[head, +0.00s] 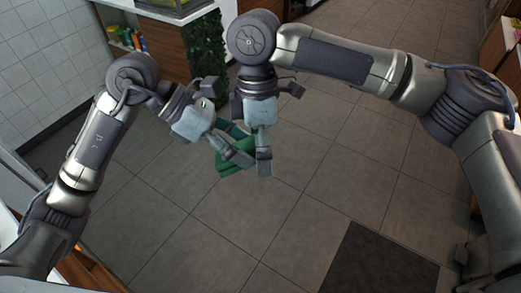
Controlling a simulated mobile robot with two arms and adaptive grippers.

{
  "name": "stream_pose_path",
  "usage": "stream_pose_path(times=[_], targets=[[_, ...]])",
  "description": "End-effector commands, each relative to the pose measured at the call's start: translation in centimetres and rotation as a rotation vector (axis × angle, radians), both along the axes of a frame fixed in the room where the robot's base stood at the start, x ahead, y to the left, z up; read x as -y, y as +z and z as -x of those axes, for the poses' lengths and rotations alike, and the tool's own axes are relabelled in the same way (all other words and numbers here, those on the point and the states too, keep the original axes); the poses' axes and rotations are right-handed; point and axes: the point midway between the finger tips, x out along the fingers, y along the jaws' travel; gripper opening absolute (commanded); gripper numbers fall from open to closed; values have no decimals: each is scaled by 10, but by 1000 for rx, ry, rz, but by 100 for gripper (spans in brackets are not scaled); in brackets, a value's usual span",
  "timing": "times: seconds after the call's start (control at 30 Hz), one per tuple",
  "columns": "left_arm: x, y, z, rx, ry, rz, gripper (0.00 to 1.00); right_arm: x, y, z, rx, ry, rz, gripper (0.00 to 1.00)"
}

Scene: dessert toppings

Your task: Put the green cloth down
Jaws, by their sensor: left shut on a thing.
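The green cloth (226,166) is in the middle of the head view, held up above the tiled floor. My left gripper (243,157) comes in from the left and is shut on the cloth, which shows around its fingers. My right gripper (264,167) points down right beside the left gripper and the cloth's right edge. I cannot tell whether its fingers are open, or whether they touch the cloth. Parts of the cloth are hidden behind both grippers.
Grey floor tiles (330,190) lie open below and around the grippers. A dark mat (380,262) lies at the lower right. A wooden counter (165,40) with leafy greenery (207,50) and shelved bottles (137,40) stands at the upper left. A white tiled wall (40,55) is at left.

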Motion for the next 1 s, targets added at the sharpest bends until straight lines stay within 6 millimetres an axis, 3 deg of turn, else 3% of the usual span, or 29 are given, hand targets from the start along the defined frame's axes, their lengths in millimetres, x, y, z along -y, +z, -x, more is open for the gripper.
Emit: stream_pose_path(times=[0.6,0.87,1.0], targets=[[0,0,0,-1,-1,0,36,-5,97,-26,3,1,1,94],[-2,3,1,1,15,0,36,-6,113,-30,1,3,1,94],[-14,17,7,6,97,-3,36,-6,114,-30,0,3,0,94]])
